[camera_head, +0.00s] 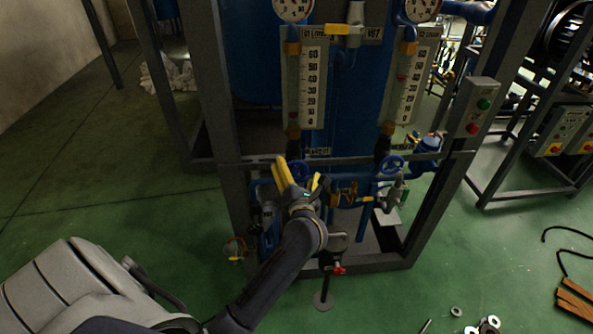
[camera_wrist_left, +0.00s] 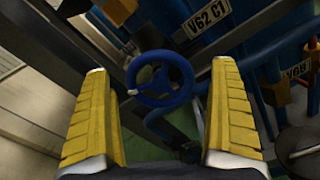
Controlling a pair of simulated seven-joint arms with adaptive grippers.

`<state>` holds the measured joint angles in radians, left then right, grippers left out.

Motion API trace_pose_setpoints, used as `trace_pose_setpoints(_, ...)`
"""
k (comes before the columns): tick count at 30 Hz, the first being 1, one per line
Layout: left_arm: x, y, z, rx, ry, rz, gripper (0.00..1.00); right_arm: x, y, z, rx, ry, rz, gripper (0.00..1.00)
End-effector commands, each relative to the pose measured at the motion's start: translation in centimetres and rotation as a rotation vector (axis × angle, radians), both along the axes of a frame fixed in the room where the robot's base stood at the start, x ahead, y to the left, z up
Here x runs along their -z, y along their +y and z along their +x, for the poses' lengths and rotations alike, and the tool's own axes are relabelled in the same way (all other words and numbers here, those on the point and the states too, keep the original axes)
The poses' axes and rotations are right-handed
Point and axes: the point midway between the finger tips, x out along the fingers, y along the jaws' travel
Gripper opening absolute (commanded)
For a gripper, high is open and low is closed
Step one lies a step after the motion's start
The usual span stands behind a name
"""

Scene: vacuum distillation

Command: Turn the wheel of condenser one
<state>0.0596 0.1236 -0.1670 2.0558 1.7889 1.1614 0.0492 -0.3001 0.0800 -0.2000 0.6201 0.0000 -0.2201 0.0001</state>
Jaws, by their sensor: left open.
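A blue handwheel (camera_wrist_left: 160,80) shows in the left wrist view, just above the middle and beyond my fingertips. A tag reading "V62 C1" (camera_wrist_left: 202,19) is up and right of it. In the head view this wheel (camera_head: 298,168) is partly hidden behind my left gripper (camera_head: 299,174). The gripper's yellow fingers are spread wide and point at the wheel, with one finger to each side of it in the wrist view. No contact shows. A second blue handwheel (camera_head: 392,165) is to the right. My right gripper is not in view.
A grey steel frame (camera_head: 221,100) surrounds the wheels, with a crossbar close above them. Two scale panels (camera_head: 311,85) hang above. A button box (camera_head: 475,107) is on the right post. A stand with a red knob (camera_head: 338,270) is below.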

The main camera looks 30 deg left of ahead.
Motion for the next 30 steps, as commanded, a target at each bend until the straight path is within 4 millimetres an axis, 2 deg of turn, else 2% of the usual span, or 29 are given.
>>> trace_pose_setpoints(14,-0.02,0.39,0.47,0.000,-0.001,-0.001,0.92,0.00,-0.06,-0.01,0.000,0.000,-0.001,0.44)
trace_pose_setpoints(28,-0.03,0.36,0.46,0.000,-0.001,-0.001,0.37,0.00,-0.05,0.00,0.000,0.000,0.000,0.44)
trace_pose_setpoints(30,-0.02,0.34,0.45,0.000,-0.001,-0.002,0.37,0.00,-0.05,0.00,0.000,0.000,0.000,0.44)
